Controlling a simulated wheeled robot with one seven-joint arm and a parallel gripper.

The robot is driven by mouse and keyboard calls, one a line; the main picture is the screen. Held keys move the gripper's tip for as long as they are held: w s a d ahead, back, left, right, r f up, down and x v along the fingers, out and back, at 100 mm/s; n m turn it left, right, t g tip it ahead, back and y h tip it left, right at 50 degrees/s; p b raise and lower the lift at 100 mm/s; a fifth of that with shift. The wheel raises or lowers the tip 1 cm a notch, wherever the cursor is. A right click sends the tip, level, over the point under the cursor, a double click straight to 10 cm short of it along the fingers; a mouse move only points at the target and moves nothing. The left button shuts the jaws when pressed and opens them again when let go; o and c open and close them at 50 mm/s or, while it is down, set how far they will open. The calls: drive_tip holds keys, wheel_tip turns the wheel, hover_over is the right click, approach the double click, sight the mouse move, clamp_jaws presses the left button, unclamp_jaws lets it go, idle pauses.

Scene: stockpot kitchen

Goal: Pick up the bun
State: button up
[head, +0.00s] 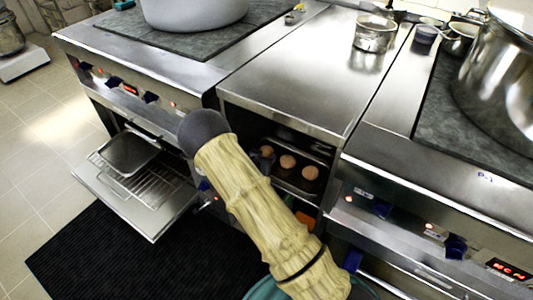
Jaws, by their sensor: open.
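Three round light-brown buns show in the open compartment under the steel counter: one at the left (267,150), one in the middle (287,161) and one at the right (310,172). They sit on a dark tray or shelf. My arm, in a pale yellow sleeve with a dark grey rounded joint, crosses the view in front of the compartment's left side. It hides part of the compartment and whatever lies behind it. I cannot make out my gripper or its fingertips, so its place relative to the buns is not shown.
An open oven door (140,205) juts out at the left with a rack and a metal pan (130,153). The steel counter (290,75) overhangs the compartment. A small pot (375,34) and a large stockpot (500,80) stand above. A dark mat (130,260) covers the floor.

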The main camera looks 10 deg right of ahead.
sight(264, 154)
drive_tip(key=shift+x, duration=0.9)
drive_tip(key=c, duration=0.7)
drive_tip(key=shift+a, duration=0.1)
drive_tip(key=shift+r, duration=0.1)
wheel_tip(264, 154, up, 10)
drive_tip(key=p, duration=0.2)
drive_tip(key=shift+p, duration=0.3)
